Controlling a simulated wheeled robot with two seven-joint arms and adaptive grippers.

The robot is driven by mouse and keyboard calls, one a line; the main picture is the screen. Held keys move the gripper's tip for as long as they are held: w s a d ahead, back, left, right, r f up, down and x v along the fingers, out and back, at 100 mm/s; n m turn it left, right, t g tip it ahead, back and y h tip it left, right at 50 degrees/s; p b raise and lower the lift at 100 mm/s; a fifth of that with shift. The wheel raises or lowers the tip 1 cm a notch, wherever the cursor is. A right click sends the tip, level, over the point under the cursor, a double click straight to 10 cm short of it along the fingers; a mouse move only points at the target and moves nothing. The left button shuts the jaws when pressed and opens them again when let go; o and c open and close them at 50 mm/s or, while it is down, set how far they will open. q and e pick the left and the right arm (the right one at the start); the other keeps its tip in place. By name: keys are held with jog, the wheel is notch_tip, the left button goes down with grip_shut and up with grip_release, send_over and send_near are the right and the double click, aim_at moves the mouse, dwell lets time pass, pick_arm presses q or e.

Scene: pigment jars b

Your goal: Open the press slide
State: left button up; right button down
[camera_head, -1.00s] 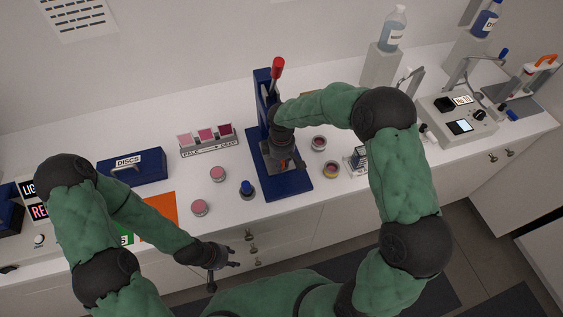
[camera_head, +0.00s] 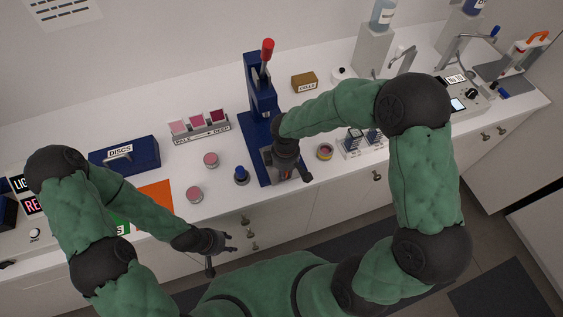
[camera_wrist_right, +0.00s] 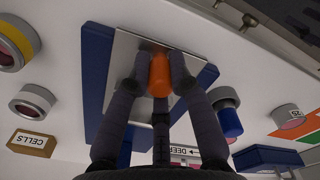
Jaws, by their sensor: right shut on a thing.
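The blue press (camera_head: 258,85) with a red-knobbed lever (camera_head: 267,46) stands near the middle of the counter. In the right wrist view its metal slide plate (camera_wrist_right: 131,62) lies on the blue base (camera_wrist_right: 93,75), with an orange knob (camera_wrist_right: 159,75) on it. My right gripper (camera_head: 293,173) is over the front of the press base. In the right wrist view its fingers (camera_wrist_right: 158,82) are closed around the orange knob. The gripper hides part of the slide in the head view. My left gripper (camera_head: 224,246) hangs empty before the counter's front edge, fingers apart.
Left of the press are a blue-topped jar (camera_head: 241,175), two pink jars (camera_head: 210,159) and the shade stand (camera_head: 201,130). On its right are a yellow-banded jar (camera_head: 324,152) and a rack (camera_head: 352,145). The CELLS box (camera_head: 304,82) stands behind.

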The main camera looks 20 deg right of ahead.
jog(key=c, duration=1.1)
grip_release()
jog(key=shift+r, duration=0.1)
notch_tip(320, 180, up, 12)
jog(key=shift+f, duration=0.1)
